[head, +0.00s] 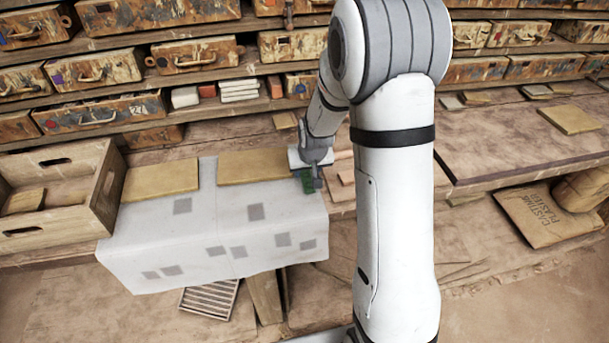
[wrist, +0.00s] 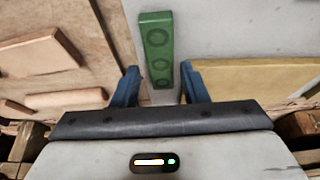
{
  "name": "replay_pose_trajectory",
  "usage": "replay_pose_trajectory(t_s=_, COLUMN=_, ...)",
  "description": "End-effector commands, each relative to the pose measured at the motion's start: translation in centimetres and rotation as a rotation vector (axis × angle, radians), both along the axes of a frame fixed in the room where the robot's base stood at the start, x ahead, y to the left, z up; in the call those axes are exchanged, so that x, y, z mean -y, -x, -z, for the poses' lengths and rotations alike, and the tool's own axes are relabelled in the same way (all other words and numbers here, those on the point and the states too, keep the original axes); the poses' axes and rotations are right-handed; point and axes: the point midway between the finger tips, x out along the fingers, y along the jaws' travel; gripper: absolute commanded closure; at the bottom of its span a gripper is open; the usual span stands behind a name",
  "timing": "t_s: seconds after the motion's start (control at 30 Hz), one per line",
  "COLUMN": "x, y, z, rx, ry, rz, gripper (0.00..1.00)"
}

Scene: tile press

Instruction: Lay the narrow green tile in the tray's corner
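The narrow green tile (wrist: 157,50) has round marks along its face. In the wrist view it is ahead of and partly between my gripper's (wrist: 159,72) two blue fingers, with a gap on each side. My gripper is open. In the head view the green tile (head: 307,186) shows at my gripper (head: 313,178), over the right end of the pale cloth. Whether the tile rests on the cloth is hard to tell. A wooden tray (head: 112,190) with handle slots stands at the far left; its near corners are partly hidden by its walls.
The pale cloth (head: 170,240) has grey squares. Yellowish boards (head: 160,181) lie along its back edge, one (wrist: 255,78) close to the right finger. Reddish-brown pieces (wrist: 40,53) lie left of my gripper. Shelves of worn boxes (head: 100,112) stand behind. The middle of the cloth is free.

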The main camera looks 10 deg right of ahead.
Motion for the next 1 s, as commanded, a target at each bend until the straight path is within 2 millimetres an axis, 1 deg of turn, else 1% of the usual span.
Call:
replay_pose_trajectory(t_s=0.1, x=0.0, y=-0.5, z=1.3, rx=-0.003, ry=0.0, rz=0.0, gripper=0.6)
replay_pose_trajectory(t_s=0.2, x=-0.1, y=-0.8, z=2.0, rx=-0.002, ry=0.0, rz=0.0, gripper=0.6)
replay_pose_trajectory(t_s=0.47, x=-0.1, y=-0.9, z=2.2, rx=0.001, ry=-0.001, rz=0.0, gripper=0.6)
replay_pose_trajectory(t_s=0.57, x=-0.1, y=-0.9, z=2.2, rx=0.0, ry=-0.001, rz=-0.001, gripper=0.67)
replay_pose_trajectory(t_s=0.9, x=-0.1, y=-0.9, z=2.2, rx=0.0, ry=-0.001, rz=-0.001, gripper=0.94)
replay_pose_trajectory(t_s=0.97, x=-0.2, y=-0.9, z=2.2, rx=0.0, ry=-0.001, rz=-0.001, gripper=0.99)
replay_pose_trajectory(t_s=1.0, x=-0.2, y=-0.9, z=2.2, rx=0.0, ry=-0.001, rz=-0.001, gripper=1.0)
